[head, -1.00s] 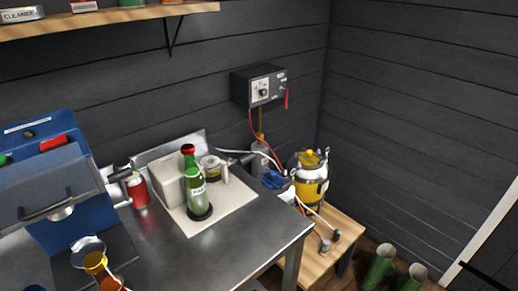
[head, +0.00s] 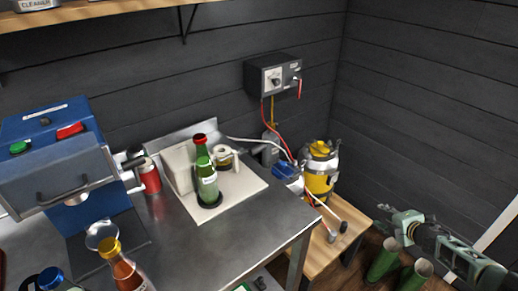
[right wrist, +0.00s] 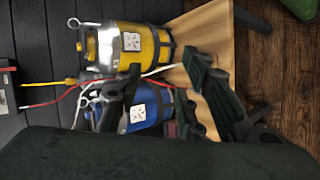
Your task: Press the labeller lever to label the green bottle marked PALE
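The green bottle (head: 207,184) stands upright on a dark round spot on a white base plate (head: 238,187) on the steel bench. It has a red top and a pale label patch whose text I cannot read now. My left gripper is out of view.
A blue machine (head: 60,160) with green and red buttons stands at left, near a red can (head: 149,178) and an amber bottle (head: 125,272). A yellow canister (head: 320,172) stands over a low wooden table (head: 325,255). Green tubes (head: 382,262) stand on the floor.

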